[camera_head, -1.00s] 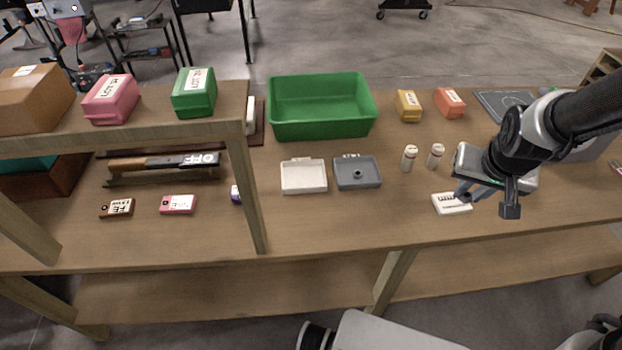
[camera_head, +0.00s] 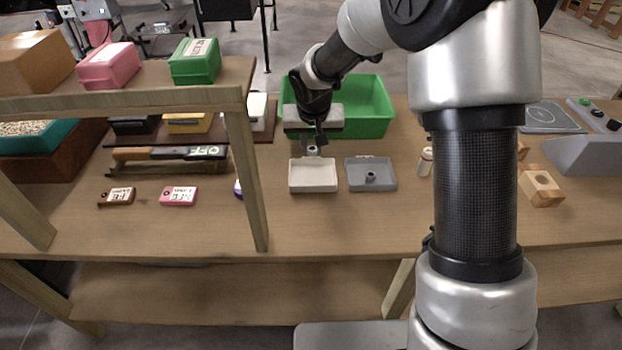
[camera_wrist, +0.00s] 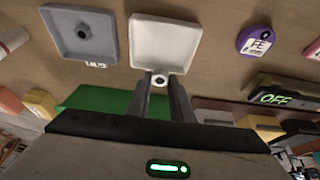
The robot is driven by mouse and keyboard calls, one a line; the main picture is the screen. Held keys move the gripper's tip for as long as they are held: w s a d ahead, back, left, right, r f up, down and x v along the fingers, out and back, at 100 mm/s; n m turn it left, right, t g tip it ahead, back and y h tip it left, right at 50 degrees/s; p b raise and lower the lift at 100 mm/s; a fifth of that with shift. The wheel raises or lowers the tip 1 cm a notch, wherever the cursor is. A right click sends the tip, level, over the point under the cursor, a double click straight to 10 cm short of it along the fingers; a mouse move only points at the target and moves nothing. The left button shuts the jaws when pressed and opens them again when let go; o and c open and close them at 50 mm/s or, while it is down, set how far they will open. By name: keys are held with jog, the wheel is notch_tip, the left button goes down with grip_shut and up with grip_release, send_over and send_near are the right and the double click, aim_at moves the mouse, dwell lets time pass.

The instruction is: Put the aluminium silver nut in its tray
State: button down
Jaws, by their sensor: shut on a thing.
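My gripper (camera_head: 316,138) is shut on a small silver nut (camera_head: 312,151), held above the back edge of a pale, off-white tray (camera_head: 313,189). In the wrist view the nut (camera_wrist: 159,81) sits between the fingertips, with its dark hole showing, at the labelled edge of the pale tray (camera_wrist: 165,42). The inside of the pale tray looks empty. The grey tray (camera_head: 370,187) stands just to its right and has a small grey nut-like piece (camera_head: 371,176) inside. The pale tray's label is hidden behind the nut and fingers.
A green bin (camera_head: 372,105) stands behind the trays. A wooden shelf post (camera_head: 246,180) rises to the left. A white bottle (camera_head: 425,162) and a wooden block with a hole (camera_head: 541,187) are to the right. My arm hides part of the table there.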

aim_at(312, 175)
notch_tip(312, 175, down, 8)
jog(key=shift+f+b, duration=0.1)
jog(key=shift+b, duration=0.25)
jog(key=shift+f, duration=0.1)
jog(key=shift+f+b, duration=0.15)
jog(key=shift+b, duration=0.15)
jog(key=c, duration=1.6)
grip_release()
jog(key=shift+o, duration=0.2)
